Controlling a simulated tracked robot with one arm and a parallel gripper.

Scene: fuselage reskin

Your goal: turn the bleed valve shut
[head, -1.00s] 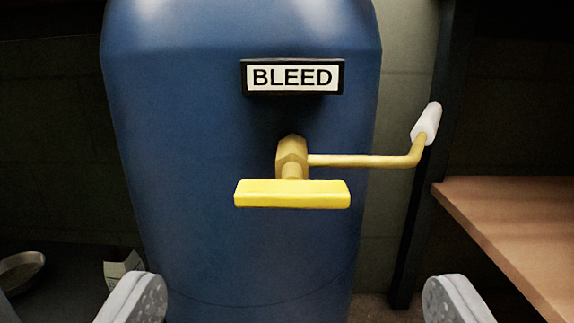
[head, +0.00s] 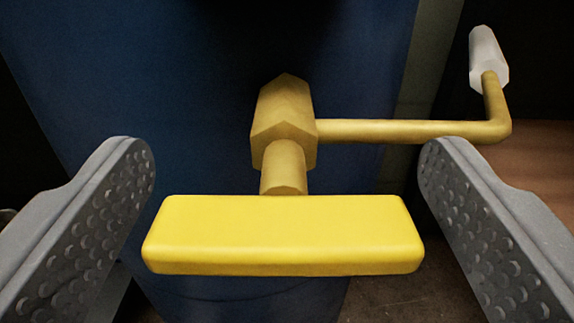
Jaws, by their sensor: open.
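The bleed valve's yellow handle (head: 283,235) is a flat bar lying level across the picture. A short stem joins it to the brass valve body (head: 283,125) on the blue tank (head: 170,110). My gripper (head: 287,165) is open, with one grey, dimpled finger to the left of the handle and one to the right. The handle's ends lie between the fingers, with a small gap visible on each side. I cannot tell exactly how deep the fingertips reach relative to the handle.
A brass pipe (head: 410,131) runs right from the valve body, bends up and ends in a white tip (head: 488,58), behind the right finger. A brown wooden surface (head: 550,150) is at the right. Dark floor shows below.

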